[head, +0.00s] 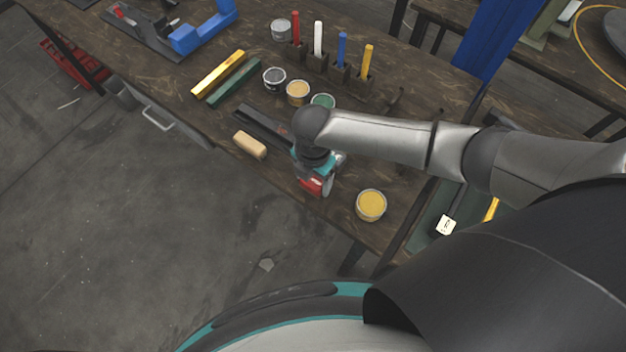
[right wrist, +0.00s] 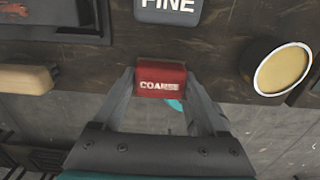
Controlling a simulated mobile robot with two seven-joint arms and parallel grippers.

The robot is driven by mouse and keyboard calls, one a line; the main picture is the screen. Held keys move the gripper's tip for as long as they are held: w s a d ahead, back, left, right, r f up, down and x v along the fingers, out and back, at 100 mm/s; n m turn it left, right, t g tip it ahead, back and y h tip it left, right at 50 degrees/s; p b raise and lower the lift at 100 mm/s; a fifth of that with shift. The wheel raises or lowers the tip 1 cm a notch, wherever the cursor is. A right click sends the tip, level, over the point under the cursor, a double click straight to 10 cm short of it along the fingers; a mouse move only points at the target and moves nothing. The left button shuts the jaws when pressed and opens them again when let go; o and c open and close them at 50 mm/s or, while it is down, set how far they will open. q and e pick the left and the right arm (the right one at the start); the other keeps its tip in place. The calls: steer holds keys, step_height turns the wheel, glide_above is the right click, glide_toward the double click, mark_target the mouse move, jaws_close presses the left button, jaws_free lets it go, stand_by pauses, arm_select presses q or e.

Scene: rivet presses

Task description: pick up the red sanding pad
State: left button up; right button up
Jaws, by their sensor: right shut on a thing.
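The red sanding pad (right wrist: 161,79), marked "COARSE", sits between the two fingers of my right gripper (right wrist: 160,84) in the right wrist view. The fingers are shut on its left and right sides. In the head view the red pad also shows (head: 316,185) below my right wrist, near the front edge of the workbench (head: 225,133). My right gripper is partly hidden there by its own wrist. I cannot tell whether the pad touches the bench top. My left gripper is in neither view.
A grey-blue pad marked "FINE" (right wrist: 168,10) lies just beyond the red one. A tan block (head: 250,145) lies to the left and a yellow-topped can (head: 371,205) to the right. Several cans and upright coloured sticks (head: 318,38) stand farther back.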

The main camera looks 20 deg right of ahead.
mark_target(313, 180)
steer(key=c, duration=0.7)
step_height(313, 180, up, 20)
steer(key=p, duration=0.3)
steer(key=shift+p, duration=0.4)
